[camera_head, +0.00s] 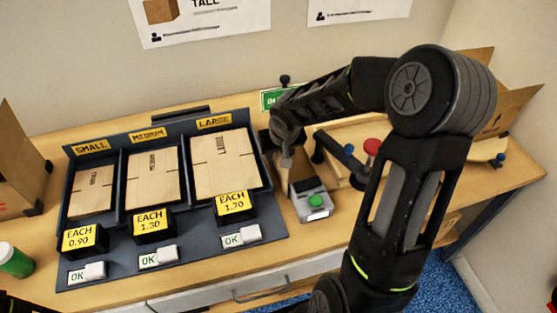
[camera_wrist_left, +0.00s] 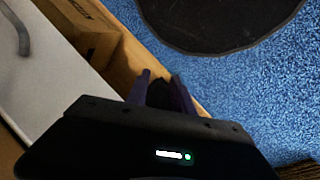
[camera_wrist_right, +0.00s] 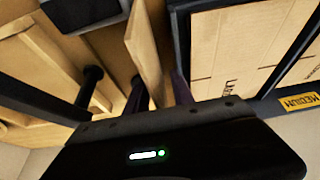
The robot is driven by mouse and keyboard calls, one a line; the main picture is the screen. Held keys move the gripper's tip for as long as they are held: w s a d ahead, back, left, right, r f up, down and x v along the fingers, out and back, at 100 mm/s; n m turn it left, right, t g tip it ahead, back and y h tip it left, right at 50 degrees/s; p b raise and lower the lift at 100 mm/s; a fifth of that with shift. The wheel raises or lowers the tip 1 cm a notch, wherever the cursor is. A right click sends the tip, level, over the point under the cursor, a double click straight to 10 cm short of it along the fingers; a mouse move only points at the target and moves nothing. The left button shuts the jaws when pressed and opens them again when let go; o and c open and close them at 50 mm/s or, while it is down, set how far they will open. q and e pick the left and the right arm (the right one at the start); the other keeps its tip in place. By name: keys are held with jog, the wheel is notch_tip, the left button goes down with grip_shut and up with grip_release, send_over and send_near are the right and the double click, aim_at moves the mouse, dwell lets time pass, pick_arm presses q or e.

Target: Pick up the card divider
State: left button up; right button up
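A thin tan upright panel, apparently the card divider (camera_wrist_right: 146,45), shows in the right wrist view. Its lower part comes between the two fingers of my right gripper (camera_wrist_right: 160,92). The fingers stand apart, with gaps visible beside the panel, so the gripper looks open around it. In the head view my right gripper (camera_head: 285,155) reaches down just right of the LARGE compartment, and my arm hides much of that spot. My left gripper (camera_wrist_left: 162,90) has its fingers apart and shows no held object, low by the bench front edge.
A dark rack (camera_head: 70,200) holds SMALL, MEDIUM and LARGE flat cartons, with price blocks and OK buttons before it. A device with a green button (camera_head: 316,201) and a red knob (camera_head: 372,147) are near my right arm.

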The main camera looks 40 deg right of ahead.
jog(key=shift+f+b, duration=0.25)
jog(key=shift+b, duration=0.25)
dwell(0.5)
jog(key=shift+c, duration=0.4)
grip_shut()
